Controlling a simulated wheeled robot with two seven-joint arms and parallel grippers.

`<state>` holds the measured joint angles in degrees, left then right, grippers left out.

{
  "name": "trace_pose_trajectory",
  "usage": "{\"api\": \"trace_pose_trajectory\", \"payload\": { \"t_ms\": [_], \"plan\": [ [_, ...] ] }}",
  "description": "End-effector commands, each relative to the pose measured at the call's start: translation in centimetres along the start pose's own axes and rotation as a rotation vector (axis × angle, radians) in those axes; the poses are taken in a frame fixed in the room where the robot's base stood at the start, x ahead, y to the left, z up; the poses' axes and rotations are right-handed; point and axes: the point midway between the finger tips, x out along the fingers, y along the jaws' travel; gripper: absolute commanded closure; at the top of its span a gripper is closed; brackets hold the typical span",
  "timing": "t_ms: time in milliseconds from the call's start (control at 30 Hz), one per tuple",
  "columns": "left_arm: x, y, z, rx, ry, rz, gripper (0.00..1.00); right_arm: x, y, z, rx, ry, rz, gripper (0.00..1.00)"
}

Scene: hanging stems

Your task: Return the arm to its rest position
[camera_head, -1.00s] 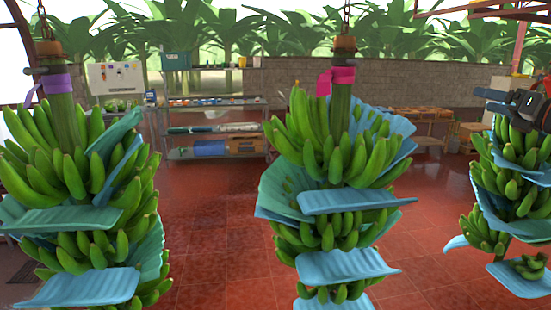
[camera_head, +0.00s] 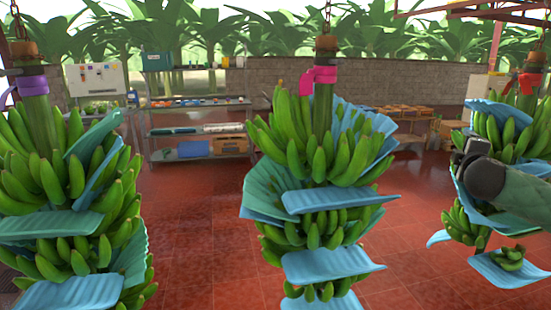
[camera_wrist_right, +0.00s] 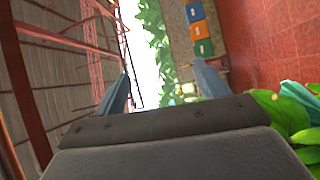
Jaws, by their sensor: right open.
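My right gripper (camera_head: 462,152) is in front of the right banana stem (camera_head: 513,133) in the head view, its arm coming in from the right edge and covering part of that stem. In the right wrist view its two fingers (camera_wrist_right: 160,88) are spread apart with nothing between them. Green bananas (camera_wrist_right: 285,112) and a bit of blue sheet show at the lower right of that view. My left gripper is not in view.
A middle stem (camera_head: 305,135) with a pink ribbon and a left stem (camera_head: 45,160) with a purple ribbon hang with blue sheets between their hands. A metal shelf (camera_head: 200,130) stands behind. Red floor (camera_head: 205,225) is open between the stems.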

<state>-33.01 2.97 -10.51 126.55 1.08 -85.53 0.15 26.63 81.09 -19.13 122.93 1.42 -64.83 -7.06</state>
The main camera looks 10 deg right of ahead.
Motion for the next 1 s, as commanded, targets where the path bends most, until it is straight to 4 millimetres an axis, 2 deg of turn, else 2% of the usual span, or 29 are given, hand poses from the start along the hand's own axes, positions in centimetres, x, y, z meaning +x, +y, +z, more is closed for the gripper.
{"api": "trace_pose_trajectory", "payload": {
  "t_ms": [33, 267, 467, 600, 767, 1000],
  "plan": [
    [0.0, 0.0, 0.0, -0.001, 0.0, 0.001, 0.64, -0.1, -2.4, -0.6, 0.039, -0.012, -0.034, 0.27],
    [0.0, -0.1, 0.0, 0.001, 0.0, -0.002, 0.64, -1.6, -12.1, -2.5, 0.186, -0.087, -0.178, 0.27],
    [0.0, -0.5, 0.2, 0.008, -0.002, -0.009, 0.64, -4.1, -20.5, -4.4, 0.284, -0.145, -0.311, 0.27],
    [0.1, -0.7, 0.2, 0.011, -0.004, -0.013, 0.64, -6.5, -26.3, -5.7, 0.339, -0.181, -0.408, 0.27],
    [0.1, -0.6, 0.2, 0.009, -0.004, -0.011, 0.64, -9.8, -32.7, -7.3, 0.389, -0.216, -0.52, 0.27],
    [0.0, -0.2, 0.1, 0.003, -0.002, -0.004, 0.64, -15.8, -41.5, -9.8, 0.463, -0.257, -0.689, 0.27]
  ]
}}
